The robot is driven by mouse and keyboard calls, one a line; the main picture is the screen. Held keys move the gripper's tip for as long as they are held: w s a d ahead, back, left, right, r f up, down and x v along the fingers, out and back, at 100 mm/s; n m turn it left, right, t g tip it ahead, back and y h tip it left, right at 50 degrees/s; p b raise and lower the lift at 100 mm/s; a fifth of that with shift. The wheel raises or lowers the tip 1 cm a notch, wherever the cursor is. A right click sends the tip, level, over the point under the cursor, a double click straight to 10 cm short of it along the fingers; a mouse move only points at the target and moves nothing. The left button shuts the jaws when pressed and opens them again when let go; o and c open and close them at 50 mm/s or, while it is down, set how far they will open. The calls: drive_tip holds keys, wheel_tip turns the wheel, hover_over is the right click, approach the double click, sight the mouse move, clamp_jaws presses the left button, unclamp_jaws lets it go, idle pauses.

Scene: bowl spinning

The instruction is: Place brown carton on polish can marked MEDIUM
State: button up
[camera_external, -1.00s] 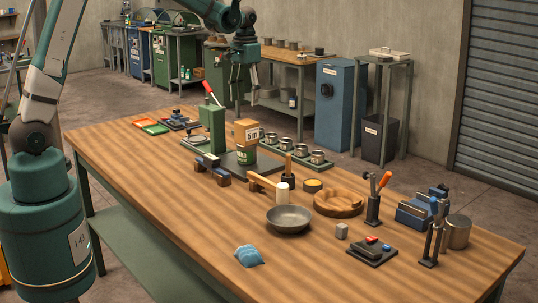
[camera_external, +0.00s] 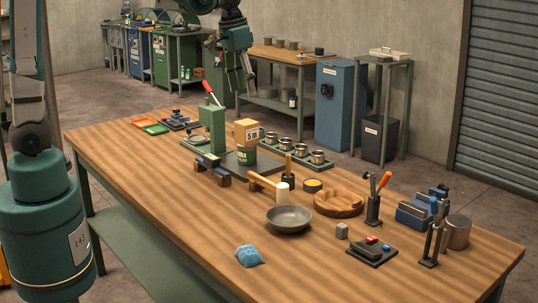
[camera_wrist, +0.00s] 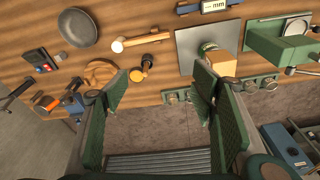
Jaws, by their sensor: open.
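The brown carton (camera_external: 246,132) stands upright on top of a green can (camera_external: 246,156), on a dark plate on the workbench. It has a pale label with dark marks. In the wrist view the carton (camera_wrist: 223,63) lies beyond the right finger, with the green can (camera_wrist: 208,47) partly hidden behind it. The can's lettering is too small to read, so I cannot confirm MEDIUM. My gripper (camera_external: 247,78) is open and empty, raised above the bench's far side and clear of the carton. In the wrist view my gripper (camera_wrist: 163,88) shows its fingers wide apart with floor between them.
A green press with a red lever (camera_external: 213,122) stands just left of the carton. Several small tins (camera_external: 299,149) line a tray behind it. A mallet (camera_external: 283,192), a grey bowl (camera_external: 289,218) and a wooden ring-shaped dish (camera_external: 339,203) lie nearer. The bench's front left is clear.

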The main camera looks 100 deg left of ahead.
drive_tip(key=s+d+r+m+t, duration=0.1)
drive_tip(key=s+d, duration=0.3)
drive_tip(key=d, duration=0.6)
drive_tip(key=s+d+r+m+t, duration=0.1)
drive_tip(key=s+d+m+t, duration=0.15)
drive_tip(key=d, duration=0.75)
drive_tip(key=s+d+r+m+t, duration=0.1)
drive_tip(key=s+d, duration=0.3)
drive_tip(key=d, duration=0.5)
drive_tip(key=s+d+f+m+t+h, duration=0.1)
drive_tip(key=s+d+f+m, duration=0.1)
drive_tip(key=s+d, duration=0.5)
drive_tip(key=shift+d+f, duration=0.4)
drive_tip(key=shift+d, duration=0.5)
